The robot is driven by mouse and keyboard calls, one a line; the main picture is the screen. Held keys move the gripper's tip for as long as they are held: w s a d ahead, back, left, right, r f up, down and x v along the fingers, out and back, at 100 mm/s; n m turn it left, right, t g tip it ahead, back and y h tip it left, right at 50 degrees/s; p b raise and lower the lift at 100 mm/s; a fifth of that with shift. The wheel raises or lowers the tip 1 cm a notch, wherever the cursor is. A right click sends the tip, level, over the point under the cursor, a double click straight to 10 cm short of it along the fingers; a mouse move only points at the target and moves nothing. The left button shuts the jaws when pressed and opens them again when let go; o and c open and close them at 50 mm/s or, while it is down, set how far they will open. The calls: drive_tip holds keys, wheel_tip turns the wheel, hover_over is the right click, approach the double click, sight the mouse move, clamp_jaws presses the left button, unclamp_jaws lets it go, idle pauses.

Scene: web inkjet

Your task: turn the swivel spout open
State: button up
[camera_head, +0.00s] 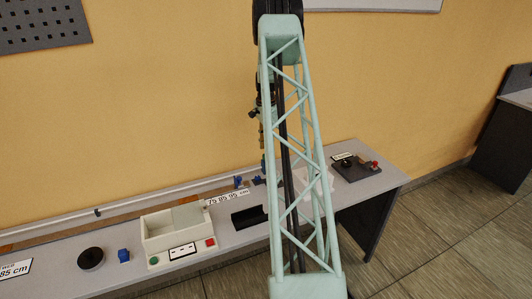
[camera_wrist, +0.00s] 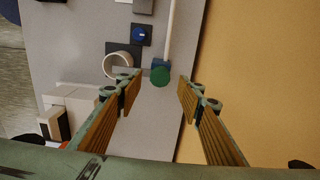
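In the wrist view, a blue fitting with a round green end (camera_wrist: 160,76) shows between my fingers, at the end of a pale rod. It may be the swivel spout, but I cannot tell for certain. My gripper (camera_wrist: 161,80) is open, with one ribbed finger on each side, and nothing is seen held. Whether the fingers touch the fitting is unclear. In the head view my gripper (camera_head: 262,140) points down above the bench's back edge, partly hidden by my arm. Small blue parts (camera_head: 238,182) show near it.
A dark device (camera_head: 356,168) sits at the right end. A pale pipe (camera_head: 150,195) runs along the wall. The wrist view shows a cream ring (camera_wrist: 106,66).

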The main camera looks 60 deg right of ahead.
wheel_tip(320, 180, up, 9)
drive_tip(key=shift+f, duration=0.2)
idle(0.3)
idle(0.7)
